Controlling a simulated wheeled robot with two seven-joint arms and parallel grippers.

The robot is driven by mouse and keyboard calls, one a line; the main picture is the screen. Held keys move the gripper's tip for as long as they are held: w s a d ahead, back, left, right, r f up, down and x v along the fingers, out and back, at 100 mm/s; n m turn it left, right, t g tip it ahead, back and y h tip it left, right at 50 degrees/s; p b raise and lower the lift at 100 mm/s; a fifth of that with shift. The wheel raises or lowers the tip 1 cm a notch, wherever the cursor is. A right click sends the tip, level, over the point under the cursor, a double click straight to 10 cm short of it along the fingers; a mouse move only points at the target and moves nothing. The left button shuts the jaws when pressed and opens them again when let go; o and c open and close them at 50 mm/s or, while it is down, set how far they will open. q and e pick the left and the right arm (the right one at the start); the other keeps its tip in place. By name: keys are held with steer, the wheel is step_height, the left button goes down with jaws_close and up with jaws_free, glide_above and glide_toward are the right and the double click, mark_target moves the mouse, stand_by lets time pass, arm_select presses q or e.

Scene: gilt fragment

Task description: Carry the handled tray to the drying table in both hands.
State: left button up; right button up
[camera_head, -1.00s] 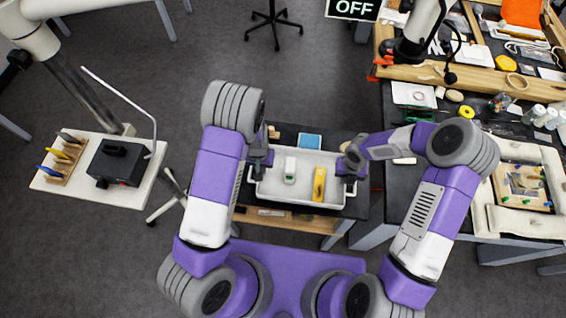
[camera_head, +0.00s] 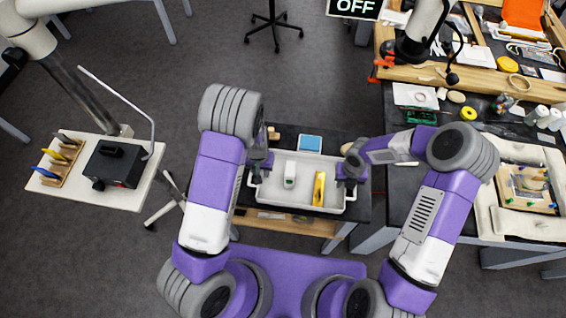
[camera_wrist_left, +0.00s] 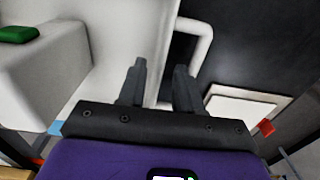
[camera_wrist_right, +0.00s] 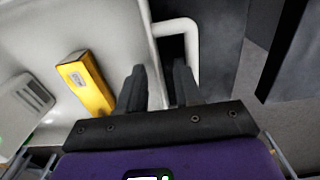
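The white handled tray (camera_head: 268,199) rests on a small dark-topped table (camera_head: 361,203) in front of me. It holds a pale green-and-white block (camera_head: 290,174) and a yellow item (camera_head: 319,188); the yellow item also shows in the right wrist view (camera_wrist_right: 88,84). My left gripper (camera_head: 261,166) is at the tray's left end; its fingers (camera_wrist_left: 160,85) are apart near the white handle loop (camera_wrist_left: 207,42). My right gripper (camera_head: 349,172) is at the right end; its fingers (camera_wrist_right: 160,85) are apart near the other handle (camera_wrist_right: 192,42). I cannot tell which surface is the drying table.
A pale side table (camera_head: 128,196) with a black box (camera_head: 112,163) and a rack stands left. A cluttered dark bench (camera_head: 405,205) stands close on the right, with a framed piece (camera_head: 528,188) on it. A stool (camera_head: 273,20) stands beyond. Open floor (camera_head: 190,80) lies ahead left.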

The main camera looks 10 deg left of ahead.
steer(key=shift+r, duration=0.15)
arm_select(q)
step_height(320, 180, up, 11)
arm_select(e)
step_height(320, 180, up, 12)
stand_by(0.4)
stand_by(0.5)
